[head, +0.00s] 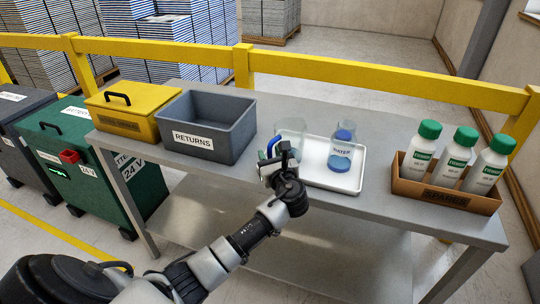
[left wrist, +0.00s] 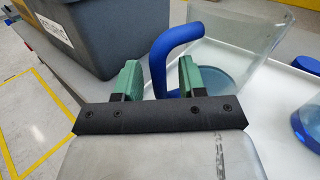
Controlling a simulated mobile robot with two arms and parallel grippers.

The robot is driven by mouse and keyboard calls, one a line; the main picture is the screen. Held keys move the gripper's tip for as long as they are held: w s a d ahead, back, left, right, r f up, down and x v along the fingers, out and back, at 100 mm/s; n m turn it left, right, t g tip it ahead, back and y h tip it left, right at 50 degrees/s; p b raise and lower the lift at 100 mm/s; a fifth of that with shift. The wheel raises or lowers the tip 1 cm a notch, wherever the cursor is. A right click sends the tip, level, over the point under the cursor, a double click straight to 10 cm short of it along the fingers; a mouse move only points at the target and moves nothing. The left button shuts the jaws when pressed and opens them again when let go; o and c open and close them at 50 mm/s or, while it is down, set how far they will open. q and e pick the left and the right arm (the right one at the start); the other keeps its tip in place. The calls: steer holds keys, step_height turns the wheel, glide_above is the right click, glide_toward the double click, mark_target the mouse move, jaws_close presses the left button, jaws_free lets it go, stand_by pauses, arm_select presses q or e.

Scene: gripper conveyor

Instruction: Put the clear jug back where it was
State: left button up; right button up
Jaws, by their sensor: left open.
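The clear jug (head: 291,129) is see-through with a blue handle, and stands at the left end of the white tray (head: 345,186), partly hidden by my gripper. In the left wrist view the jug (left wrist: 240,45) shows its clear wall, and its blue handle (left wrist: 160,62) lies between the green finger pads. My left gripper (head: 278,158) is open around the handle; I see a gap beside the handle in the left wrist view (left wrist: 160,78). My right gripper is not in view.
A SPARES box (head: 446,196) with white bottles stands right. A yellow rail (head: 380,83) runs behind the table.

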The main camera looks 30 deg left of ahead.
arm_select(q)
steer(key=v, duration=1.1)
steer(key=shift+d, duration=0.25)
steer(key=shift+s, duration=0.1)
